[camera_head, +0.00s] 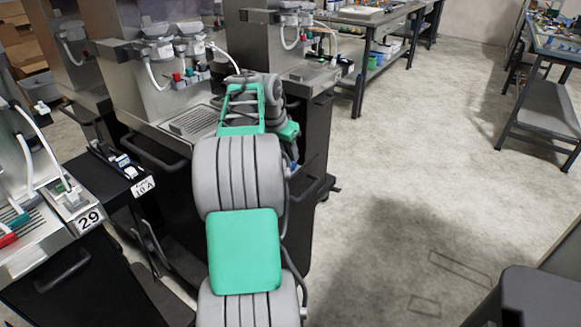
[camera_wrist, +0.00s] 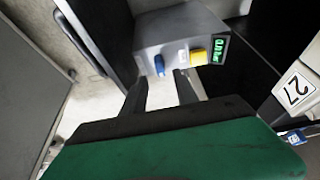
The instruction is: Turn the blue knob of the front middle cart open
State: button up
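A blue knob (camera_wrist: 158,65) sticks out of the face of a grey box (camera_wrist: 185,30) in the wrist view. A yellow part (camera_wrist: 198,57) and a lit green display (camera_wrist: 221,49) are to its right on the same box. My gripper (camera_wrist: 161,82) is open, with its two dark fingers apart and nothing between them. The knob shows just beyond and between the fingertips; I cannot tell whether a finger touches it. In the head view my arm hides the gripper and the knob. The dark cart (camera_head: 314,115) shows partly beside my arm.
A white label marked 27 (camera_wrist: 297,91) is at the right of the wrist view. In the head view, a counter labelled 29 (camera_head: 89,219) stands at left, and dispenser machines (camera_head: 125,55) line up behind my arm. The floor (camera_head: 400,150) at right is clear up to a workbench (camera_head: 553,45).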

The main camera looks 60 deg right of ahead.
aim_at(291, 163)
jog(key=x, duration=0.5)
jog(key=shift+f, duration=0.2)
grip_shut()
dwell(0.3)
